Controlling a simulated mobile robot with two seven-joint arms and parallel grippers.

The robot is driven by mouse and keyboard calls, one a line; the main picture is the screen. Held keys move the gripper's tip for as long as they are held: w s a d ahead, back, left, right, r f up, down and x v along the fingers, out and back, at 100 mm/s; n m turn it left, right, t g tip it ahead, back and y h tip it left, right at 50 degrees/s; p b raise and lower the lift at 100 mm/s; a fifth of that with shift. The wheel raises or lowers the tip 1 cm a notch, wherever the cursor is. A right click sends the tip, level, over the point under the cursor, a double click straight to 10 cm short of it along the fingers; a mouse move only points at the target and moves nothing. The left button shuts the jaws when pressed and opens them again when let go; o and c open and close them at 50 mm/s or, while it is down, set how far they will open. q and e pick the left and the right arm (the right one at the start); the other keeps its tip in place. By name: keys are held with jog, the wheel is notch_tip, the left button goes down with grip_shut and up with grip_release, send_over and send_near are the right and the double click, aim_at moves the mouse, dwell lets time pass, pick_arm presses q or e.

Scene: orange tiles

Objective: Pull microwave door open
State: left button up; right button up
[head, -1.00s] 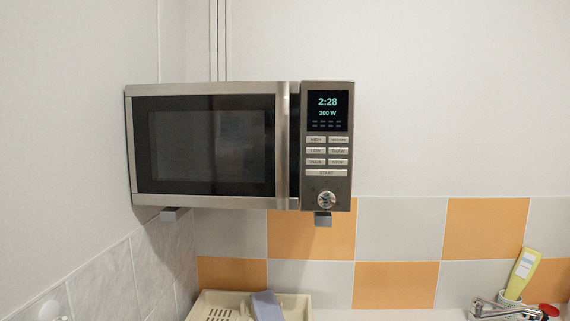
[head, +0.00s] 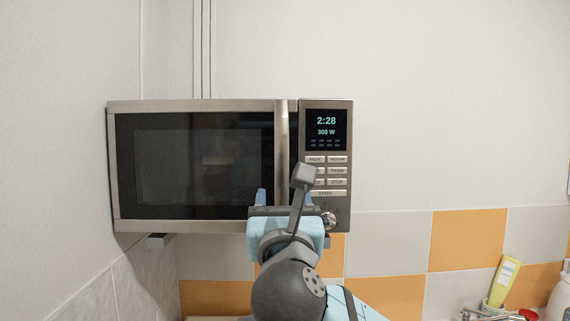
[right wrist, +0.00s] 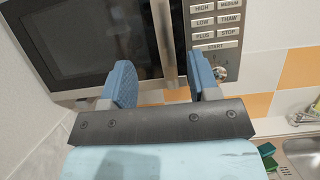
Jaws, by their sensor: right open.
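The microwave (head: 205,106) hangs on the wall and its door (head: 190,165) looks shut. A vertical silver handle (head: 281,145) runs along the door's right side; its lower part is hidden behind my gripper in the head view. My right gripper (head: 284,197) is open in front of the lower part of the handle. In the right wrist view my open gripper (right wrist: 161,68) has one blue finger on each side of the handle (right wrist: 164,40). I cannot tell whether either finger touches it. My left gripper is not in view.
The control panel (head: 326,135) with its buttons and knob (head: 329,219) is just right of the handle, close to the right finger. The side wall is close on the left. A yellow bottle (head: 504,281) stands at the lower right.

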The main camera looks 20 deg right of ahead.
aim_at(282, 162)
jog(key=p+x, duration=0.4)
jog(key=x, duration=0.8)
jog(key=shift+w+d+r, duration=0.15)
jog(key=shift+w+r, duration=0.05)
jog(key=shift+r, duration=0.05)
jog(key=shift+w+d+r, duration=0.1)
jog(key=shift+w+d, duration=0.05)
jog(key=shift+w, duration=0.35)
jog(key=shift+c, duration=1.3)
grip_shut()
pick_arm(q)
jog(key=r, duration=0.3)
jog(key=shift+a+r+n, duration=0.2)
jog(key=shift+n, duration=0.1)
